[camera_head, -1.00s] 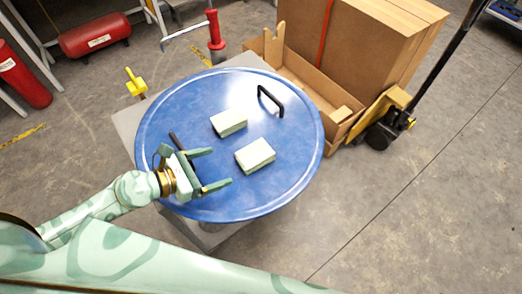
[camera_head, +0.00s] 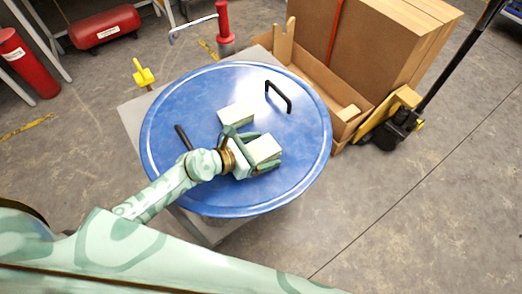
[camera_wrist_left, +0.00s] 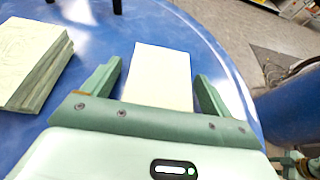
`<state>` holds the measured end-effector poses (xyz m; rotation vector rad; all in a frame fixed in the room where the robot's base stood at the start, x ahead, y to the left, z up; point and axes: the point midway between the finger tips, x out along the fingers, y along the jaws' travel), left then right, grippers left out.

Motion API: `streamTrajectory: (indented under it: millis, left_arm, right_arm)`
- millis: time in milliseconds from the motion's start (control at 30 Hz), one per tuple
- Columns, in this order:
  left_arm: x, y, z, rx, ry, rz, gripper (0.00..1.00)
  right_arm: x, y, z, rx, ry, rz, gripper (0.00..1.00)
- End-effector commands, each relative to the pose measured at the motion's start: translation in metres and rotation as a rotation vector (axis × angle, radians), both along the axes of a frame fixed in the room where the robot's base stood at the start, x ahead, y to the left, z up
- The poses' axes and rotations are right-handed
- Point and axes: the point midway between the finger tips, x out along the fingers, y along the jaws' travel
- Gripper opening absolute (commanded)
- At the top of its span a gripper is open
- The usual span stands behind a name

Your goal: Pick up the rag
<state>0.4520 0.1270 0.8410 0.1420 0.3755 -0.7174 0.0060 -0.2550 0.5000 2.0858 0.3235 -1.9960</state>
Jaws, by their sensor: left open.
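Two pale, folded-looking blocks lie on a round blue tabletop (camera_head: 190,95); I cannot tell for sure which is the rag. The nearer block (camera_head: 264,149) sits between the fingers of my open left gripper (camera_head: 268,152). In the left wrist view this cream block (camera_wrist_left: 160,75) lies between the two fingers, with a visible gap at each side. The other block (camera_head: 235,114) lies just behind; in the left wrist view it shows layered green edges (camera_wrist_left: 45,75) left of the fingers. My right gripper is not in view.
A black handle (camera_head: 279,95) stands at the table's far right, and another dark bar (camera_head: 183,137) lies at its left. Cardboard boxes (camera_head: 385,50) and a pallet jack (camera_head: 400,118) stand behind right. A yellow valve-like part (camera_head: 143,74) is at the back left.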

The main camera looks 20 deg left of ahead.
Motion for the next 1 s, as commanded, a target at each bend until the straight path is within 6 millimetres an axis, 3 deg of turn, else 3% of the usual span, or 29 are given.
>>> streamTrajectory:
  millis: [67,233,267,667,867,1000]
  left_arm:
    - [0.0,0.0,0.0,0.0,0.0,0.0,0.85]
    - [0.0,0.001,0.0,0.0,0.0,0.0,0.41]
    - [0.0,0.001,0.0,0.0,0.0,0.0,0.38]
    - [0.0,0.001,0.009,0.001,-0.002,0.0,0.38]
    - [-0.003,0.001,0.043,0.002,-0.004,-0.001,0.38]
    - [-0.032,0.002,0.078,0.001,-0.003,-0.001,0.38]
  right_arm:
    - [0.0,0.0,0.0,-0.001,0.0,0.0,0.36]
    - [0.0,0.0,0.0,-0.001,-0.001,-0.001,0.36]
    - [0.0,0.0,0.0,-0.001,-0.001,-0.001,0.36]
    - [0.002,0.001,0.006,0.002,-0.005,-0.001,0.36]
    - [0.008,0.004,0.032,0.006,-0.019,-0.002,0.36]
    - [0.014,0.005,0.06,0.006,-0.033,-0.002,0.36]
